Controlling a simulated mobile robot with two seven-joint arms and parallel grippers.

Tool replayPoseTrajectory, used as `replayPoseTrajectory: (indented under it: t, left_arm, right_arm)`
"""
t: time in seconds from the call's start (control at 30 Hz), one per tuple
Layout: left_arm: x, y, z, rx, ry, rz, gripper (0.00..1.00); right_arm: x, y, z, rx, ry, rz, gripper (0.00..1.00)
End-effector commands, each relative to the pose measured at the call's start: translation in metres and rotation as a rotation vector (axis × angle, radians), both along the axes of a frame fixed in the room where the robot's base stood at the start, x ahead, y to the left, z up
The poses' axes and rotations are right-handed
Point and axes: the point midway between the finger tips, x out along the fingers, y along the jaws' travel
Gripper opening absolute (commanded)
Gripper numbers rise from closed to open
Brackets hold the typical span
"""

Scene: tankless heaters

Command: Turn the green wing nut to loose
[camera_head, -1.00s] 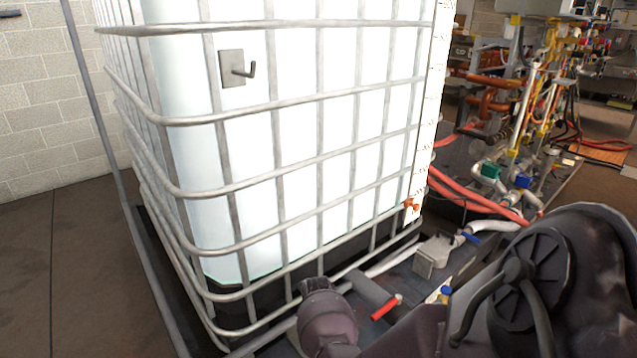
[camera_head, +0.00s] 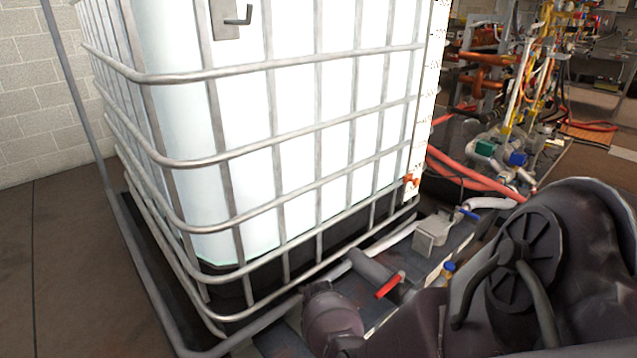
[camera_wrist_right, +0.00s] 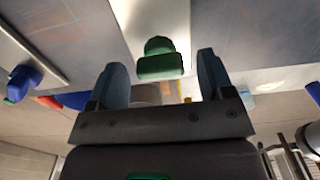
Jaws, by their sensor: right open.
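The green wing nut (camera_wrist_right: 161,66) shows in the right wrist view, at top centre against a grey panel. My right gripper (camera_wrist_right: 161,62) is open, with one blue-grey finger to the left of the nut and one to the right. A visible gap separates the nut from each finger, and it is not held. How far the nut is beyond the fingertips is hard to tell. In the head view I cannot make out the wing nut or the right gripper's fingers. My left gripper is not in view.
A large caged white tank (camera_head: 290,120) fills the middle of the head view. Pipes with a red-handled valve (camera_head: 390,285) and a blue handle (camera_head: 468,213) run along its base. A blue part (camera_wrist_right: 22,84) is at the wrist view's left. Bare floor (camera_head: 70,270) lies left of the tank.

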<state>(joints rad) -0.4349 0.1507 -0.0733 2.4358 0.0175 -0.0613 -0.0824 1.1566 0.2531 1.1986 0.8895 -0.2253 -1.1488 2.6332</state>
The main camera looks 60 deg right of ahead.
Motion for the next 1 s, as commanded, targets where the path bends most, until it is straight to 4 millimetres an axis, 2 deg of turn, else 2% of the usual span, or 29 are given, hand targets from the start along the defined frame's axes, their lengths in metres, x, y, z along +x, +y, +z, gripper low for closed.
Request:
replayPoseTrajectory:
  t: [0.1, 0.43, 0.73, 1.0]
  left_arm:
    - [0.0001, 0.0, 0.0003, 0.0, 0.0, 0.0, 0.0]
    - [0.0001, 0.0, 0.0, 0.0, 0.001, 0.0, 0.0]
    - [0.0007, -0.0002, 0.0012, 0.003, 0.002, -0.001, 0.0]
    - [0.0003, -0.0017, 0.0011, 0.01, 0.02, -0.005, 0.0]
  right_arm:
    - [0.0004, -0.0001, 0.0006, 0.0, -0.001, 0.0, 0.74]
    - [-0.0001, 0.0, 0.0004, 0.0, 0.0, 0.0, 0.25]
    - [-0.0003, -0.0001, 0.0007, 0.0, 0.001, 0.039, 0.25]
    - [0.0009, -0.0002, 0.0021, 0.0, -0.001, 0.202, 0.25]
